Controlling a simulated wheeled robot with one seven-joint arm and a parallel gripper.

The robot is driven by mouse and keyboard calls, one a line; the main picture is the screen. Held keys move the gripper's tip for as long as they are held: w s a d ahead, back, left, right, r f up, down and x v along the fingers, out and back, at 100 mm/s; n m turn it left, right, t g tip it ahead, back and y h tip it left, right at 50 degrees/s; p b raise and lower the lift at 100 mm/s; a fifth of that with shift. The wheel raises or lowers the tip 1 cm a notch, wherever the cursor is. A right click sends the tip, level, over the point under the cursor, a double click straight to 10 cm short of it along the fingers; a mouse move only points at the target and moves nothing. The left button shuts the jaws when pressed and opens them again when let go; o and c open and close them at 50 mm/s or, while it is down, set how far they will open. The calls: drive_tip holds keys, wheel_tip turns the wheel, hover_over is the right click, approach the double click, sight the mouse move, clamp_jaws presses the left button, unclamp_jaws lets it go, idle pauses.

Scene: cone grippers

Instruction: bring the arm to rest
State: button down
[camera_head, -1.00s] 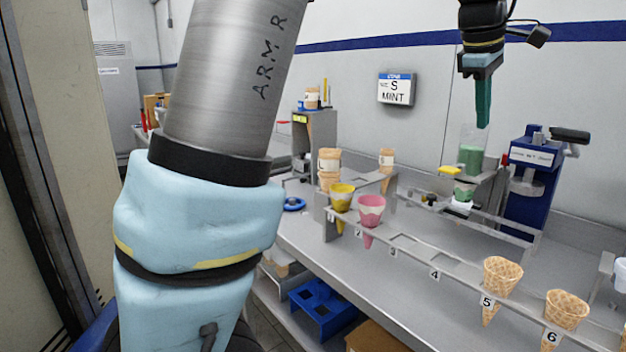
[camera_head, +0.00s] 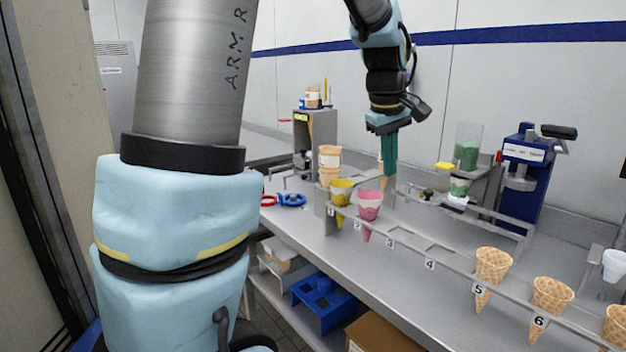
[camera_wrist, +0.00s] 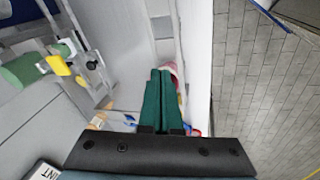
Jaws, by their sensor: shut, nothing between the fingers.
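My gripper (camera_head: 389,155) hangs fingers-down above the counter in the head view, left of the blue machine and behind the cone rack. Its two green fingers are together with nothing between them. They also show closed in the wrist view (camera_wrist: 162,98). The fingers partly hide a wafer cone behind them. My large arm link with light blue padding fills the left of the head view.
A blue machine (camera_head: 523,180) and a green-filled container (camera_head: 467,150) stand at the back right.

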drive_tip(key=s+a+f+m, duration=0.2)
drive_tip(key=s+a+f, duration=0.2)
drive_tip(key=a, duration=0.3)
drive_tip(key=s+a+f+m+y, duration=0.1)
drive_tip(key=s+a+f+m, duration=0.1)
drive_tip(key=s+a+f, duration=0.2)
drive_tip(key=s+a+f+m+g, duration=0.1)
drive_tip(key=s+a+f, duration=0.3)
drive_tip(key=a, duration=0.7)
wheel_tip(320, 180, down, 3)
drive_tip(key=shift+a+r+m+y, duration=0.1)
drive_tip(key=shift+a+m+y, duration=0.2)
drive_tip(key=shift+a+m, duration=0.1)
